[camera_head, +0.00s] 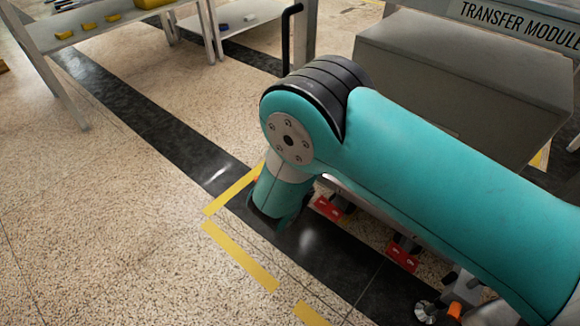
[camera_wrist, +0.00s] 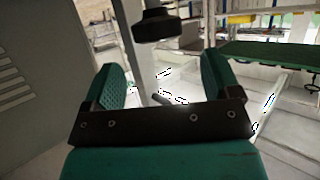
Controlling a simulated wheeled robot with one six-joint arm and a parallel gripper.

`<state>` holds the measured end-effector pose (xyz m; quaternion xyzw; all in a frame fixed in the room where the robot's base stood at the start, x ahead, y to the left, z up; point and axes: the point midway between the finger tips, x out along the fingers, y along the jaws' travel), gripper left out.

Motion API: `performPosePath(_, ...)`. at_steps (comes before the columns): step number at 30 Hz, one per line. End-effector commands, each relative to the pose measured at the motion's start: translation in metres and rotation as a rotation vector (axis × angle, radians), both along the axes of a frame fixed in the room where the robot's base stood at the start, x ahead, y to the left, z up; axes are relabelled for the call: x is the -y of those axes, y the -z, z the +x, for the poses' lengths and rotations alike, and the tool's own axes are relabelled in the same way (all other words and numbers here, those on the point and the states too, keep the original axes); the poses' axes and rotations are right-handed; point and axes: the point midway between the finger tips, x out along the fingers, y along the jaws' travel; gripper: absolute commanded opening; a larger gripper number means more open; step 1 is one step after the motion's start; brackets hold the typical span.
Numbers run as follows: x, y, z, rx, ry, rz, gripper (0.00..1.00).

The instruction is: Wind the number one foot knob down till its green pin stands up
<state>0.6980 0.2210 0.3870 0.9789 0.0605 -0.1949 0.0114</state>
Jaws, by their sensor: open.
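My gripper (camera_wrist: 166,78) is open and empty in the wrist view, with a teal finger on each side. A round black knob (camera_wrist: 160,24) shows beyond and above the gap between the fingers, apart from them. In the head view the end of my arm (camera_head: 278,203) hangs low beside a red plate (camera_head: 329,208) with a dark knob (camera_head: 343,201) by it. A second red plate (camera_head: 402,255) with another dark knob (camera_head: 408,243) is further right. I cannot read which plate is number one. I cannot make out a green pin.
The grey transfer module (camera_head: 465,75) stands behind my arm at the right. A shelved bench (camera_head: 110,22) is at the upper left. Yellow tape (camera_head: 240,257) and a black strip mark the floor. The speckled floor (camera_head: 120,220) at the left is clear.

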Motion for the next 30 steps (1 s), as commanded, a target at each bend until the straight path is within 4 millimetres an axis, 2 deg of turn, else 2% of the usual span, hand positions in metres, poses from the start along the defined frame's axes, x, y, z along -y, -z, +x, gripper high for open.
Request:
performPosePath(1, 0.000, -0.009, -0.014, -0.003, -0.006, -0.005, 0.83)
performPosePath(6, 0.005, -0.025, -0.053, -0.001, -0.007, -0.005, 0.83)
performPosePath(12, 0.009, -0.036, -0.085, -0.002, -0.005, -0.002, 0.83)
performPosePath(18, 0.012, -0.040, -0.097, 0.000, -0.002, 0.001, 0.83)
performPosePath(30, 0.012, -0.040, -0.098, 0.000, -0.001, 0.001, 0.83)
